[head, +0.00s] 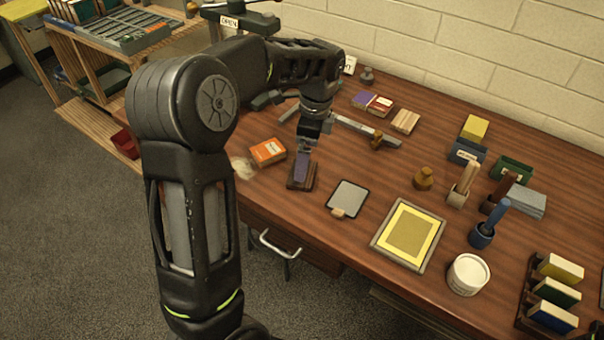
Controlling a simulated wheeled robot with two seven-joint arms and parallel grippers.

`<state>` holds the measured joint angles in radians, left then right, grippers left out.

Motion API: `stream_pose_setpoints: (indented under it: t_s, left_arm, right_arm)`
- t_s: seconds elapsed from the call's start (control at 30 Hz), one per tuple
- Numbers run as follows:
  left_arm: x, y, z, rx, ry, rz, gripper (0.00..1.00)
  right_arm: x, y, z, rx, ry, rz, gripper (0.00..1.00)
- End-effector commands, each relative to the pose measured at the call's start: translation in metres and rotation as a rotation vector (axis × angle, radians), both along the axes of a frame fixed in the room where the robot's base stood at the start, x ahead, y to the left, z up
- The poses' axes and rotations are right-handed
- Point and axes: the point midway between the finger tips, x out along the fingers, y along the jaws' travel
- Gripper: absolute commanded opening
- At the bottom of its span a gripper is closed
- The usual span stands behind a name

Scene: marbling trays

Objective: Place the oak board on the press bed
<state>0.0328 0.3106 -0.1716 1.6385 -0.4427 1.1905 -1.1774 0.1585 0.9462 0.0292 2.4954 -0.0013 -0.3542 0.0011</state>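My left arm comes in from the left and bends over the table, with its gripper (305,153) pointing down. Below the fingertips is a small dark brown board with a purple top (301,171); I cannot tell whether the fingers touch it, or whether they are open or shut. A light wooden block (405,121), which may be the oak board, lies farther back on the table. My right gripper is not in view.
An orange box (268,152) lies left of my gripper. A grey-faced slate (347,198), a yellow framed panel (408,234), a white tub (467,274) and a blue-handled tool (490,224) stand to the right. A wooden shelf (110,60) is at the far left.

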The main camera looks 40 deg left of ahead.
Motion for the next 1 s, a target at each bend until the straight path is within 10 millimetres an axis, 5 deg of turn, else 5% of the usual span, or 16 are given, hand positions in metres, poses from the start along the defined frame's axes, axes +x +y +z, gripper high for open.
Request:
stream_pose_setpoints:
  t_s: [0.5,1.0]
  left_arm:
    - [-0.004,0.006,-0.05,-0.001,0.002,0.0,1.0]
    - [-0.004,0.006,-0.051,0.0,0.0,0.0,1.0]
  right_arm:
    - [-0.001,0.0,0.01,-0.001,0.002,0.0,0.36]
    - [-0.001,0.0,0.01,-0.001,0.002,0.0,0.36]
